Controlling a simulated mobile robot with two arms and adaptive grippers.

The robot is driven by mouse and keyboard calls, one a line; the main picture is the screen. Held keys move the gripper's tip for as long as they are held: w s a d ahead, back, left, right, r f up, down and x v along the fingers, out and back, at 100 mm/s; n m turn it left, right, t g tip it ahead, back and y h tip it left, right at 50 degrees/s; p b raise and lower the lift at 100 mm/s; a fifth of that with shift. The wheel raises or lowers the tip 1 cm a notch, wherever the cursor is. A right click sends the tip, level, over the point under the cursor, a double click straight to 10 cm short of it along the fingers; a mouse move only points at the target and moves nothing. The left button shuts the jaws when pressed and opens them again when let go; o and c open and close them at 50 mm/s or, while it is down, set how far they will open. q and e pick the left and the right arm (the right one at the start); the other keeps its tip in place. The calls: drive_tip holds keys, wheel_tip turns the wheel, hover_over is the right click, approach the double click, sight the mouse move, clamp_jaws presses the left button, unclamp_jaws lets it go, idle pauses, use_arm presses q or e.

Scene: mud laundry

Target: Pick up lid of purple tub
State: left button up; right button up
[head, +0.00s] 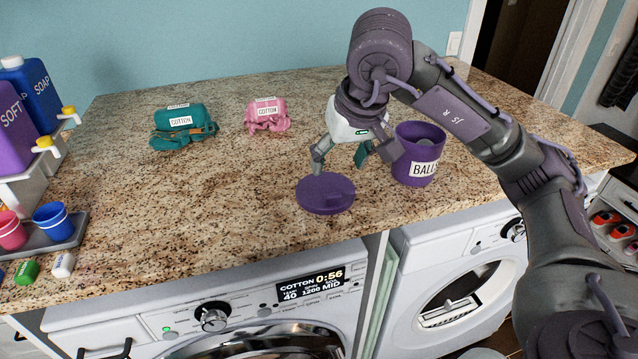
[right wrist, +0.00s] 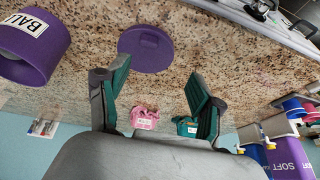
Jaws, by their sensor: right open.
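The purple lid (head: 325,194) lies flat on the granite counter, off the tub, near the counter's front edge. It shows as a purple disc in the right wrist view (right wrist: 146,48), beyond the fingertips. The purple tub (head: 417,150), labelled "BALL" as far as I can read, stands uncovered to the right of the lid; it also shows in the right wrist view (right wrist: 32,48). My right gripper (head: 343,160) is open and empty, above and just behind the lid, with its fingers (right wrist: 155,88) apart and not visibly touching it. My left gripper is not in view.
Teal (head: 183,125) and pink (head: 267,115) cloth bundles labelled "COTTON" lie at the back. Soap bottles (head: 30,92) and a tray (head: 70,240) with cups stand at left. The counter (head: 190,210) is clear left of the lid. Washing machines (head: 280,310) are below.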

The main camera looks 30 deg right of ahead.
drive_tip(key=p, duration=0.1)
approach(333, 195)
wheel_tip(333, 195, down, 3)
drive_tip(key=shift+w+a+f+h+p, duration=0.1)
drive_tip(key=shift+w+f+h+p, duration=0.25)
drive_tip(key=shift+w, duration=0.25)
drive_tip(key=p+x, duration=0.2)
drive_tip(key=x, duration=0.2)
drive_tip(key=shift+f+p, duration=0.2)
drive_tip(key=shift+p, duration=0.1)
drive_tip(key=shift+w+f, duration=0.25)
drive_tip(key=shift+f, duration=0.1)
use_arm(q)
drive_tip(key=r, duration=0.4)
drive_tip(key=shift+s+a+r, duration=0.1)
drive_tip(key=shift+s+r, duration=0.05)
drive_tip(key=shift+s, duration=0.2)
use_arm(e)
drive_tip(key=c, duration=1.1)
